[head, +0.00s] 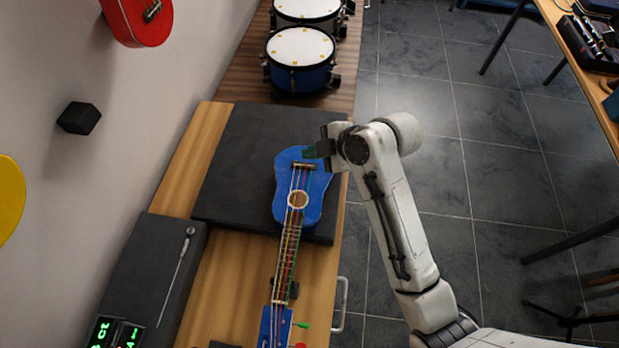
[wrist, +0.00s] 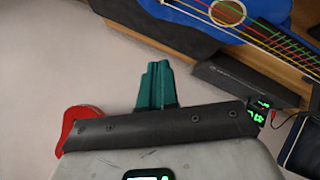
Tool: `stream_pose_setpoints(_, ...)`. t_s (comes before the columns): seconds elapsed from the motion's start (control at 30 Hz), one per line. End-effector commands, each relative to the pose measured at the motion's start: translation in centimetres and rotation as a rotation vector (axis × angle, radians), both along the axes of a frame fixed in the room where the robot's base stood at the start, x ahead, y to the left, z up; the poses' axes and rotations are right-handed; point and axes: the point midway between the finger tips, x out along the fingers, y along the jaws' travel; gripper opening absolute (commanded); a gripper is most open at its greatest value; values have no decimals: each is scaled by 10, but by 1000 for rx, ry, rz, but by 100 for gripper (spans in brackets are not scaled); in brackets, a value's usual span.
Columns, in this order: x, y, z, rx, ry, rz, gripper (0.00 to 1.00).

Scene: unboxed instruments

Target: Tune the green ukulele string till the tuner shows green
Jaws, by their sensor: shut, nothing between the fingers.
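The blue ukulele (head: 288,211) lies on a dark pad with its neck toward the bottom of the head view. Its coloured strings include a green one. A green peg (head: 302,324) and a red peg (head: 300,345) stick out at the headstock. The tuner (head: 117,333) at the bottom left shows green characters; it also appears small in the wrist view (wrist: 257,110). My gripper (head: 313,152) is near the ukulele's body end, far from the pegs. In the wrist view its teal fingers (wrist: 155,75) are together and empty. Whether they touch the ukulele is unclear.
The wooden bench (head: 222,289) runs along the wall. Drums (head: 300,65) stand behind the pad (head: 228,160). A dark case (head: 143,268) lies left of the neck. A red ukulele (head: 138,18) and a yellow object (head: 8,197) are at the wall.

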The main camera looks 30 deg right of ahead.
Motion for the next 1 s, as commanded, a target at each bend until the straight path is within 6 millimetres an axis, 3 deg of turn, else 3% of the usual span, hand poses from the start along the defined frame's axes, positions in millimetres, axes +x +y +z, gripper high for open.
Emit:
stream_pose_setpoints(0.37, -1, 0, -14, 0, 2, -1, 0)
stream_pose_setpoints(0.8, -1, 0, -72, 1, 2, -2, 0)
stream_pose_setpoints(1.0, -1, 0, -87, 0, 2, -1, 0)
